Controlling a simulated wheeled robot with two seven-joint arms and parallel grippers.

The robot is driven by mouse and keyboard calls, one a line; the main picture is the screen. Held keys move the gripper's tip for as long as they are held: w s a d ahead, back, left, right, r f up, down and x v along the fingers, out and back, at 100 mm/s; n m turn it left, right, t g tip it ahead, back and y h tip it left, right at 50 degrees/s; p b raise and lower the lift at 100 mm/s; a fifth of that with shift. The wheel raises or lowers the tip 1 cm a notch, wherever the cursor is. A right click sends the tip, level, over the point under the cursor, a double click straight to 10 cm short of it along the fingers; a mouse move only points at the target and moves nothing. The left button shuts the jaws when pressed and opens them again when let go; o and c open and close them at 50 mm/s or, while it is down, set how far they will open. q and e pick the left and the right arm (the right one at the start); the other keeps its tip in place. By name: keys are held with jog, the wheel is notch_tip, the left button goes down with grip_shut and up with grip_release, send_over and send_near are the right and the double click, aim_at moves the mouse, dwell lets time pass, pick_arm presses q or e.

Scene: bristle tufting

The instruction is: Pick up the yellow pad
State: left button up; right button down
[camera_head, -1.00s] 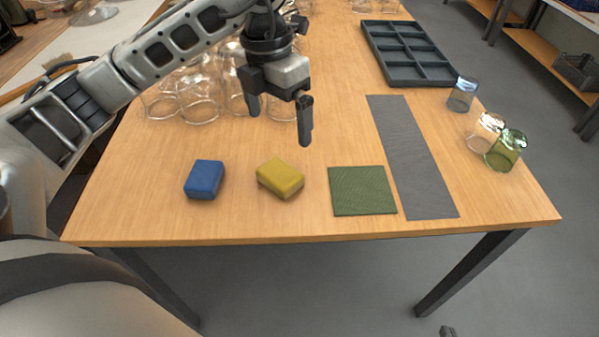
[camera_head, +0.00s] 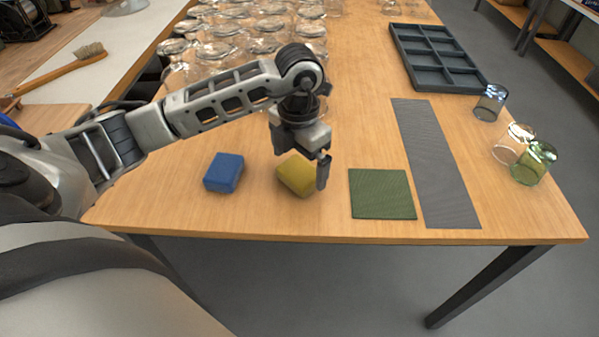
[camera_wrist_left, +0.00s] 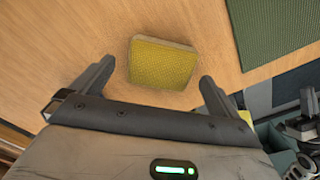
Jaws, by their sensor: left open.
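The yellow pad (camera_head: 296,178) is a small block on the wooden table near its front edge, right of the blue pad (camera_head: 223,172). My left gripper (camera_head: 301,163) is open and empty above the yellow pad, with one finger partly in front of the pad's right side. In the left wrist view, the yellow pad (camera_wrist_left: 162,63) lies just ahead of and between the open fingers of my left gripper (camera_wrist_left: 156,73). It looks apart from both fingers there.
A green mat (camera_head: 382,194) and a long grey strip (camera_head: 436,165) lie to the right on the table (camera_head: 520,200). A dark compartment tray (camera_head: 440,85) is at the back. Several clear glasses stand behind my left arm.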

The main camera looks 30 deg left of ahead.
pick_arm(q)
jog(key=shift+f, duration=1.4)
jog(key=c, duration=1.1)
jog(key=shift+r, duration=0.1)
jog(key=shift+r, duration=0.4)
notch_tip(320, 180, up, 2)
jog(key=shift+w+r+b, duration=0.1)
jog(key=shift+r+b, duration=0.15)
jog(key=shift+b, duration=0.05)
jog(key=s+d+r, duration=0.2)
jog(key=s+r, duration=0.1)
jog(key=s, duration=0.1)
jog(key=s+d+r, duration=0.2)
jog(key=s+r, duration=0.1)
jog(key=s, duration=0.1)
jog(key=s+d+r, duration=0.2)
jog(key=s+r, duration=0.1)
jog(key=s, duration=0.1)
jog(key=shift+s+d+r+p, duration=0.3)
jog(key=shift+p, duration=0.1)
